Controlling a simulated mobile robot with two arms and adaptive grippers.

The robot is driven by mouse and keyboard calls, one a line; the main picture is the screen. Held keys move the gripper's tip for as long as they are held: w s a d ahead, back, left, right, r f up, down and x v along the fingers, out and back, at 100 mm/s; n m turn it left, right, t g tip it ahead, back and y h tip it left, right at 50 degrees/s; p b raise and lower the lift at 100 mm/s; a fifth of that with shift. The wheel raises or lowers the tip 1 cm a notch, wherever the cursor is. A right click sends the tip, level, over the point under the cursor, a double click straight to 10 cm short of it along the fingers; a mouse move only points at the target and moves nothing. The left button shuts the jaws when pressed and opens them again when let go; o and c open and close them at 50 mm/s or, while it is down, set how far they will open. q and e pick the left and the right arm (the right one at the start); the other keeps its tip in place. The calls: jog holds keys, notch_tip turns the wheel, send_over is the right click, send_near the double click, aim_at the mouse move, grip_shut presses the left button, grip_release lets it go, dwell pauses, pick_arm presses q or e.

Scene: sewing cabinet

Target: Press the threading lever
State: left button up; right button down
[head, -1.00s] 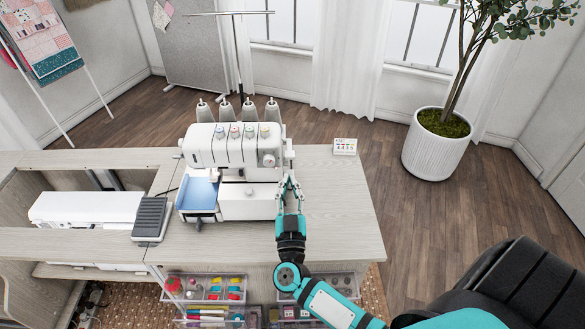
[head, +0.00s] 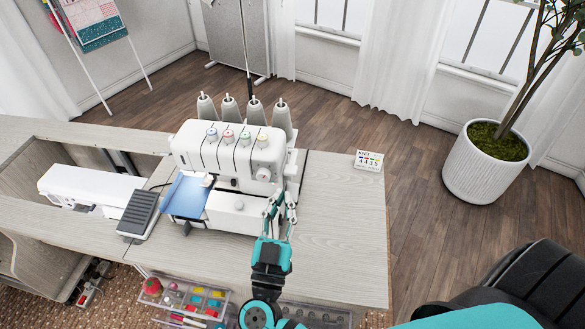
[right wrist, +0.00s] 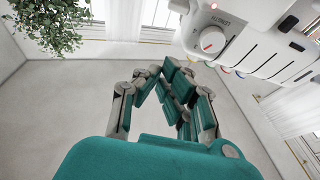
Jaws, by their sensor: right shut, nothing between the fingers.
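The white serger sewing machine (head: 222,155) stands on the table, with coloured dials on top and a blue plate at its left front. It also shows in the right wrist view (right wrist: 255,38), upper right, with a red-marked round dial. I cannot make out the threading lever for certain. My right gripper (head: 281,197) is at the machine's lower right front corner; whether it touches cannot be told. It is shut and empty, and its teal finger links fill the middle of the right wrist view (right wrist: 158,68). My left gripper is not in view.
A foot pedal (head: 139,212) and a second white machine (head: 88,188) are at left. Thread cones (head: 255,112) stand behind the serger. A potted plant (head: 487,160) stands on the floor.

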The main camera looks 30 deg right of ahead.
notch_tip(320, 180, up, 4)
jog(key=p, duration=0.3)
send_over(291, 175)
jog(key=f, duration=0.1)
jog(key=s+f, duration=0.1)
jog(key=f, duration=0.1)
jog(key=shift+a+f, duration=0.2)
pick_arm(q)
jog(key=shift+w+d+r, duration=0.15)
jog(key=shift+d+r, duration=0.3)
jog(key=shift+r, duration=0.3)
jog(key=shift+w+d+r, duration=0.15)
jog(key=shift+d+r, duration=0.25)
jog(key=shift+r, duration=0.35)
pick_arm(e)
jog(key=shift+f, duration=0.7)
jog(key=shift+s, duration=0.1)
jog(key=shift+s+a+f, duration=0.1)
jog(key=shift+f, duration=0.45)
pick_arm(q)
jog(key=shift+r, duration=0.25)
pick_arm(e)
jog(key=shift+r, duration=0.15)
